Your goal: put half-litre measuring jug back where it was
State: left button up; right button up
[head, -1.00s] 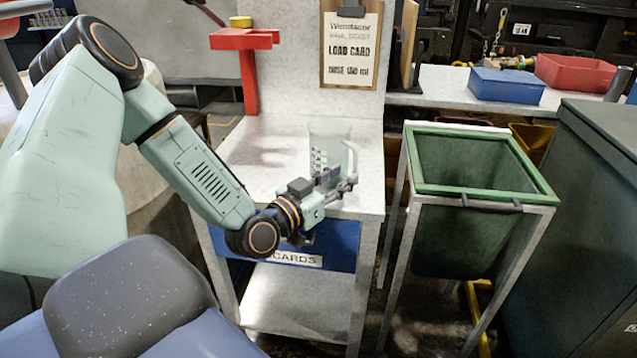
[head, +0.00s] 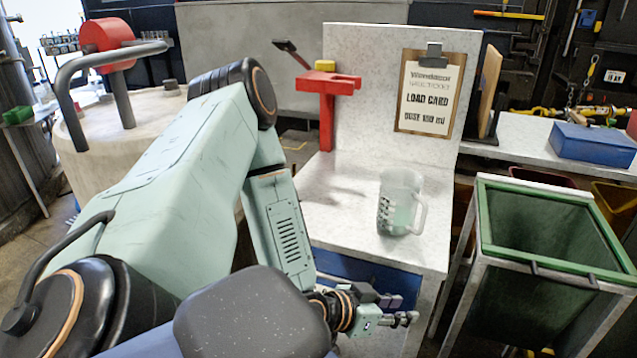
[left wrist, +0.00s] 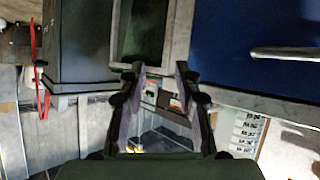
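The half-litre measuring jug (head: 402,205) is clear with white-and-dark graduation marks and a handle at its right. It stands upright on the pale worktop (head: 350,220), towards its right front, in the head view. My left gripper (head: 408,318) is in front of the worktop's front edge, lower than the jug and apart from it. In the left wrist view the two fingers of my left gripper (left wrist: 157,72) are spread with nothing between them. The jug does not show in that view. My right gripper is in no view.
A red stand (head: 328,110) rises at the worktop's back left. A load card (head: 430,92) hangs on the back panel. A green-rimmed bin (head: 545,235) stands to the right. A blue drawer front (head: 345,265) is under the worktop. A blue box (head: 593,143) sits on the right bench.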

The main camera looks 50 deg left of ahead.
pick_arm(q)
jog(key=s+d+f+g, duration=0.5)
jog(key=s+f+g, duration=0.1)
jog(key=s+f, duration=0.25)
jog(key=s+f+g+y, duration=0.1)
jog(key=s+f+g, duration=0.1)
jog(key=s, duration=0.5)
jog(key=s+f+n+g+y, duration=0.1)
jog(key=s+g, duration=0.3)
jog(key=s, duration=0.4)
jog(key=shift+s+d+f+y, duration=0.3)
jog(key=shift+d+f+y, duration=0.1)
jog(key=shift+f, duration=0.25)
